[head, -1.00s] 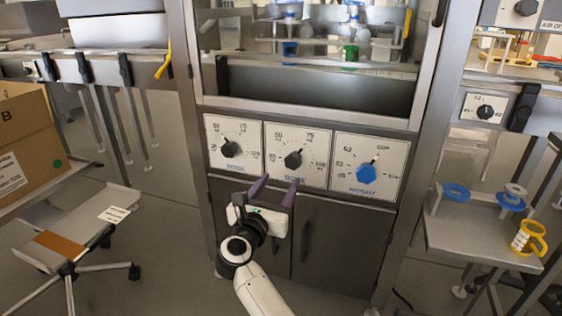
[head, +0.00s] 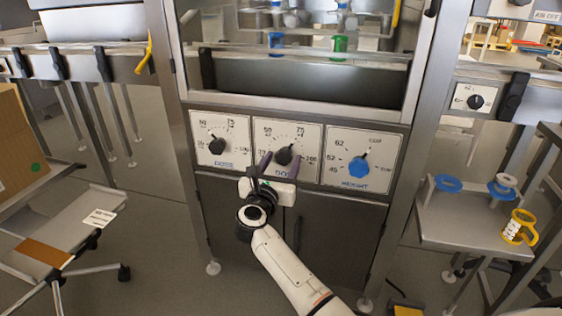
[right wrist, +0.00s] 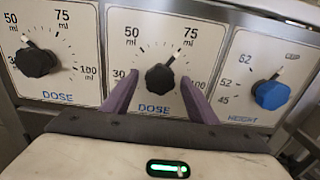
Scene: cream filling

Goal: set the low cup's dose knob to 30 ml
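Two white DOSE panels with black knobs sit side by side on the machine front. The left dose knob (head: 217,146) also shows in the right wrist view (right wrist: 36,61), its pointer up and left near 50. The middle dose knob (head: 284,154) shows in the right wrist view (right wrist: 160,77) with its pointer up and right towards 75. I cannot tell which knob belongs to the low cup. My right gripper (head: 281,161) is open, its purple fingers below and either side of the middle knob, apart from it in the right wrist view (right wrist: 158,98). My left gripper is out of view.
A blue HEIGHT knob (head: 358,166) is on the panel to the right. Above, a blue cup (head: 276,40) and a green cup (head: 340,43) stand in the machine's window. Dark cabinet doors (head: 340,235) lie below the panels.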

